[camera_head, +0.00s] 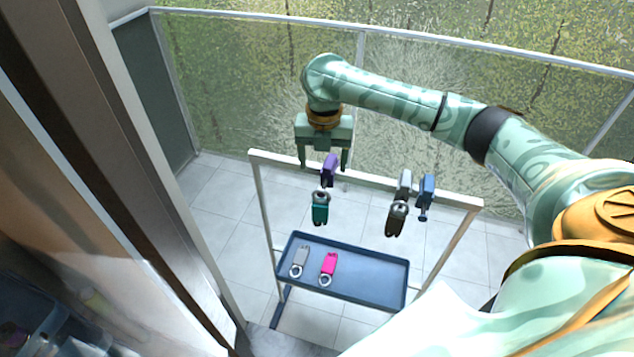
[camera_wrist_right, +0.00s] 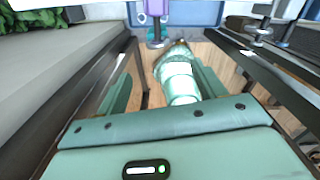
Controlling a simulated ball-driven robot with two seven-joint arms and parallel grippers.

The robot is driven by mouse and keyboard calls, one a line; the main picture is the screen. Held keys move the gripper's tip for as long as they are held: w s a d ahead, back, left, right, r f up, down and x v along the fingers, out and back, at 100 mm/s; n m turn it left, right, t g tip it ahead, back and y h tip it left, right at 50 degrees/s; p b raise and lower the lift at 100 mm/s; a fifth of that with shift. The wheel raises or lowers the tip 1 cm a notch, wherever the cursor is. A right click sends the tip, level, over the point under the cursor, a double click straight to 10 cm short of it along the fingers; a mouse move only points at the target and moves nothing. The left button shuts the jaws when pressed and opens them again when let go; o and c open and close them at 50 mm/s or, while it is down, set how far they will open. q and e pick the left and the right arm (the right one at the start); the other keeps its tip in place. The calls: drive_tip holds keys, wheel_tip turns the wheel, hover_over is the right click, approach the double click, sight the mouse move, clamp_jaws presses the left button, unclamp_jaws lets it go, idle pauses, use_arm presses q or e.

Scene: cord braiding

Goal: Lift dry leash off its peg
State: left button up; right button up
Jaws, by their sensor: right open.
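Small hanging pieces, apparently the leashes, hang from the white rack bar (camera_head: 400,186). A purple piece (camera_head: 329,170) is at the left of the bar, with a teal piece with a ring (camera_head: 320,208) below it. My right gripper (camera_head: 323,167) is open at the bar, pointing down, its fingers apart on either side of the purple piece's upper part. The purple piece also shows at the top of the right wrist view (camera_wrist_right: 158,9), with a grey ring below. I cannot tell which piece is the dry leash, and its peg is not clear. My left gripper is not in view.
A grey piece (camera_head: 405,183) and a blue piece (camera_head: 426,192) hang further right, with a dark brown piece (camera_head: 396,218) below. A blue tray (camera_head: 375,284) under the bar holds a grey piece (camera_head: 300,258) and a pink piece (camera_head: 329,264). A glass railing stands behind.

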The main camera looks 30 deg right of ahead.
sight(321, 202)
wheel_tip(321, 202, down, 15)
drive_tip(key=b, duration=0.3)
drive_tip(key=shift+w+r+b, duration=0.1)
drive_tip(key=shift+b, duration=0.2)
drive_tip(key=c, duration=1)
